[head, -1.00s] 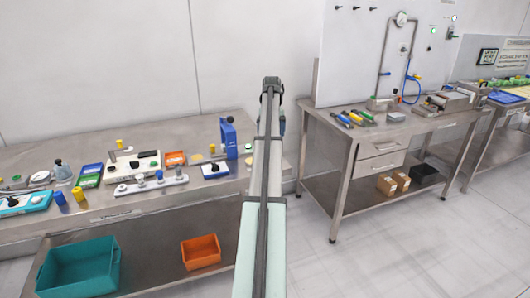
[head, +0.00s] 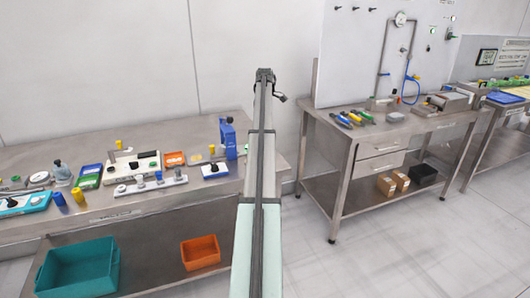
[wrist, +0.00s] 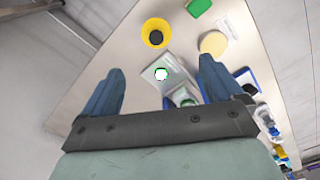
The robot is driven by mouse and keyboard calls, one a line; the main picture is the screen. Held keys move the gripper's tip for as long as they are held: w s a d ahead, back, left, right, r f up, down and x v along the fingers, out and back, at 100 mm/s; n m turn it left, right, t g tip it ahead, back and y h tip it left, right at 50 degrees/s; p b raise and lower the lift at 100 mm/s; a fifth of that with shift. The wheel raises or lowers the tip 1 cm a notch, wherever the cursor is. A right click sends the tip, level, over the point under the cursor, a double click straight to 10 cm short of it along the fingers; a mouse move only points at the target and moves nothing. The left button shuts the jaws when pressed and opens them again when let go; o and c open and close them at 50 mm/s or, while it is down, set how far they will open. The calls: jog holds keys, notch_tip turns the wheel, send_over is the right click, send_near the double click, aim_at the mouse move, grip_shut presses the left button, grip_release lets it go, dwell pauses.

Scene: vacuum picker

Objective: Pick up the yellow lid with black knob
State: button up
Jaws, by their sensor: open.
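The yellow lid with black knob (wrist: 155,33) shows near the top of the wrist view, as a yellow round piece with a dark centre on the table. My gripper (wrist: 160,76) is open, with its two blue fingers wide apart and nothing held between them. The lid is beyond the fingertips, slightly left of the middle of the gap, and apart from both fingers. I cannot make out the lid in the head view, where my arm covers part of the table's right end.
A cream disc (wrist: 214,43) and a green piece (wrist: 198,7) lie to the right. In the head view, a blue upright device (head: 228,138) stands close left of my arm.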

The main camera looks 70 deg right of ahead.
notch_tip(320, 180, down, 8)
jog(key=n, duration=1.1)
jog(key=shift+d, duration=0.15)
jog(key=shift+d+f, duration=0.2)
jog(key=shift+f, duration=2.65)
jog(key=shift+c, duration=0.2)
jog(key=c, duration=1.1)
